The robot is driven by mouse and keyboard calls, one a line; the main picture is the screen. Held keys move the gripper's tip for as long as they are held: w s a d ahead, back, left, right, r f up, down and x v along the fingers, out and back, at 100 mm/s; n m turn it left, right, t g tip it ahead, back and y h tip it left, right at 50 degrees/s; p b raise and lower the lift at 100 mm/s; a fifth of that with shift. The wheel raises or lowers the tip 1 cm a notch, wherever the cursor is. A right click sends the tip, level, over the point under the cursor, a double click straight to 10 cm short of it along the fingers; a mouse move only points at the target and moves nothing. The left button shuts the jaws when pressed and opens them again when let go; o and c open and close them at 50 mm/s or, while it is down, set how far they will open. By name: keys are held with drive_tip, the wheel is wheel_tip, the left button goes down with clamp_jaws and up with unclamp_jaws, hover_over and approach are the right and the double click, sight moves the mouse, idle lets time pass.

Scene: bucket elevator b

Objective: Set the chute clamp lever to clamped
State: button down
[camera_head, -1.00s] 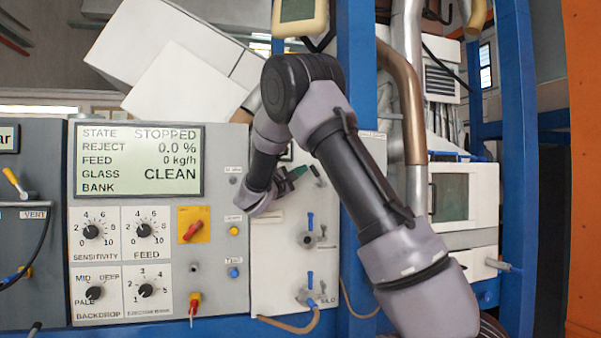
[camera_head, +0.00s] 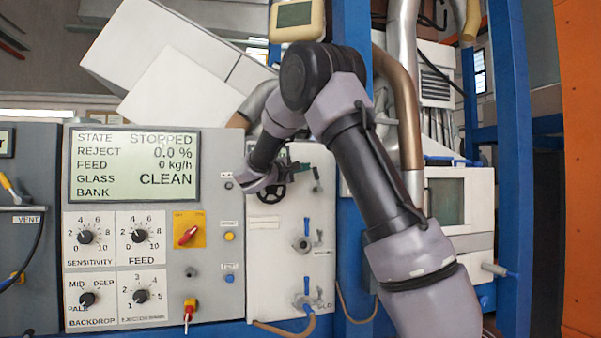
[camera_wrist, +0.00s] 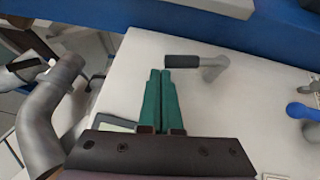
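A small lever with a black grip (camera_wrist: 195,62) and a grey arm sticks out of the white panel (camera_wrist: 225,120) in the wrist view. It looks like the chute clamp lever, but I can read no label beside it. In the head view the lever (camera_head: 316,180) stands near the panel's top, its grip upward. My gripper (camera_wrist: 160,73) has green fingers pressed together with nothing between them. Their tips are close to the free end of the black grip; whether they touch it I cannot tell. In the head view my gripper (camera_head: 300,168) is just left of the lever, partly hidden by my wrist.
Two blue-handled valves (camera_head: 306,240) (camera_head: 307,295) sit lower on the white panel. The control panel (camera_head: 205,270) with knobs and display is at left. A blue post (camera_head: 352,250) stands right of the panel.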

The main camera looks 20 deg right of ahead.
drive_tip(key=d+m+y, duration=0.1)
drive_tip(key=d+r+m+g+y, duration=0.1)
drive_tip(key=y, duration=0.1)
drive_tip(key=d+r+m+g+y, duration=0.1)
drive_tip(key=d, duration=0.1)
drive_tip(key=shift+d+m+g+y, duration=0.35)
drive_tip(key=shift+d+m+y, duration=0.05)
drive_tip(key=shift+d+y, duration=0.55)
drive_tip(key=shift+d+m+g+y, duration=0.4)
drive_tip(key=shift+d+y, duration=0.45)
drive_tip(key=shift+d, duration=0.2)
drive_tip(key=shift+d+f, duration=0.1)
drive_tip(key=shift+d, duration=0.05)
